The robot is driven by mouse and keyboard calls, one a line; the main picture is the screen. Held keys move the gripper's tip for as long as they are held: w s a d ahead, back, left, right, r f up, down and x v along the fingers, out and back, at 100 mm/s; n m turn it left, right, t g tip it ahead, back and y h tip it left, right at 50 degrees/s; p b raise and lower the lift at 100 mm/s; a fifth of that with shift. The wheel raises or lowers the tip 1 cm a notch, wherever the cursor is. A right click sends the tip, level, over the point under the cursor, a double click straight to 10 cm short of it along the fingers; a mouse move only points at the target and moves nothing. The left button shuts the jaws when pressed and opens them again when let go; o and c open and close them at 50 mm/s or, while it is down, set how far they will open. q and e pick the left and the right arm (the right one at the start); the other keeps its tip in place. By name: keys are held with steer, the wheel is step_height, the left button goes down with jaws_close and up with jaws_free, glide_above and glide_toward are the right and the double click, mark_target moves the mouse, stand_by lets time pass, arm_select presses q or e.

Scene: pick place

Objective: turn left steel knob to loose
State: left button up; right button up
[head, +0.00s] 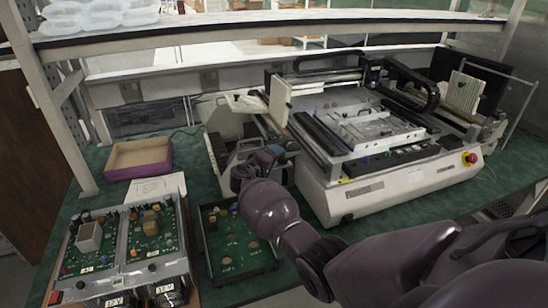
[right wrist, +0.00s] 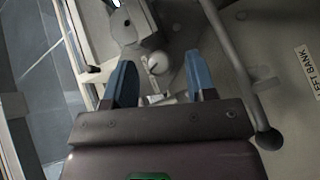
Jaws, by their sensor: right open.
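A small round steel knob (right wrist: 157,64) shows in the right wrist view, between and beyond my fingertips. My right gripper (right wrist: 160,72) is open, its two blue fingers apart on either side of the knob in the picture. I cannot tell whether they touch it. In the head view my right arm comes in from the right, and its gripper (head: 266,158) is at the left side of the white machine (head: 385,185). The knob is hidden there behind my wrist. My left gripper is not in view.
A "LEFT BANK" label (right wrist: 308,72) is on a panel to the right of the fingers. A dark-tipped lever (right wrist: 268,138) stands close to the right finger. Circuit boards (head: 125,240) and a purple-sided box (head: 138,158) lie on the green bench at left.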

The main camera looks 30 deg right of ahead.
steer(key=shift+w+d, duration=0.1)
steer(key=shift+d, duration=0.2)
steer(key=shift+c, duration=0.4)
steer(key=c, duration=0.8)
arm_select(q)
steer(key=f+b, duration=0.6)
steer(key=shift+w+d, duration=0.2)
arm_select(e)
steer(key=n+t+h, duration=0.2)
steer(key=n+h, duration=0.1)
steer(key=shift+f+n+h, duration=0.3)
steer(key=shift+f, duration=0.05)
